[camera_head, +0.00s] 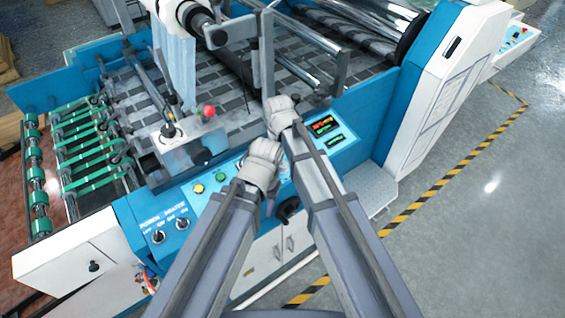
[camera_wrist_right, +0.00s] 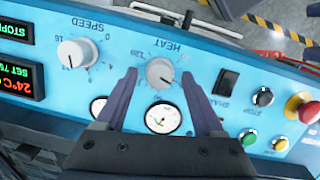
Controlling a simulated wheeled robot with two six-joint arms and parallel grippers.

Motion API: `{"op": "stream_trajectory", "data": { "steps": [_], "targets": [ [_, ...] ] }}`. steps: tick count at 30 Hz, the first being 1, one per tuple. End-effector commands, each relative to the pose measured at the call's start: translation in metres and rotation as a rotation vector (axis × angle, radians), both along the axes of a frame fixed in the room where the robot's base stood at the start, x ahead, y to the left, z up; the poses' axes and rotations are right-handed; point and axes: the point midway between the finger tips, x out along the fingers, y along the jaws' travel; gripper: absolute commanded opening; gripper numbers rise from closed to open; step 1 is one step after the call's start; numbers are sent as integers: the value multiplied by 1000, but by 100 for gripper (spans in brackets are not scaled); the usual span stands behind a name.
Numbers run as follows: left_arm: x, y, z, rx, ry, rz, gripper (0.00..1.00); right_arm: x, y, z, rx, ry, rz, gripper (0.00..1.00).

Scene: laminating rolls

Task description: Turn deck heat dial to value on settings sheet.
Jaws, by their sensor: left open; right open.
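The heat dial (camera_wrist_right: 160,72) is a light grey knob under the upside-down word HEAT on the blue panel in the right wrist view. My right gripper (camera_wrist_right: 159,76) is open, with one dark finger on each side of the dial; I cannot tell whether they touch it. In the head view my right gripper (camera_head: 280,113) is over the control panel, and the dial cannot be made out there. My left gripper (camera_head: 262,166) is lower, over the same panel, its fingers hard to see. A printed sheet (camera_head: 437,120) is on the white side housing, its text unreadable; I cannot tell if it is the settings sheet.
The speed dial (camera_wrist_right: 77,52) is left of the heat dial. Round gauges (camera_wrist_right: 163,117), a black rocker switch (camera_wrist_right: 226,83) and a red emergency button (camera_wrist_right: 301,107) are close by. Lit displays (camera_wrist_right: 21,84) are at the left. Rollers and a red-knobbed lever (camera_head: 209,111) stand behind the panel.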

Motion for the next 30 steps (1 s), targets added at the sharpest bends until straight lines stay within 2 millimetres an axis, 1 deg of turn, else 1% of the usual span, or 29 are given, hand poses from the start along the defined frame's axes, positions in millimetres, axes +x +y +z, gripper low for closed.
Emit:
{"op": "stream_trajectory", "data": {
  "steps": [1, 2, 18, 20, 30],
  "targets": [
    [0, 0, 0, 0, 0, 0, 42, 0, 0, 0, 0, 0, 0, 70],
    [0, 0, 0, 0, 0, 0, 42, 0, 0, 0, 0, 0, 0, 67],
    [0, 0, 0, 0, 0, 0, 42, 0, 0, 0, 0, 0, 0, 6],
    [0, 0, 0, 0, 0, 0, 42, 0, 0, 0, 0, 0, 0, 0],
    [0, 0, 0, 0, 0, 0, 42, 0, 0, 0, 3, 2, -16, 0]
  ]
}}
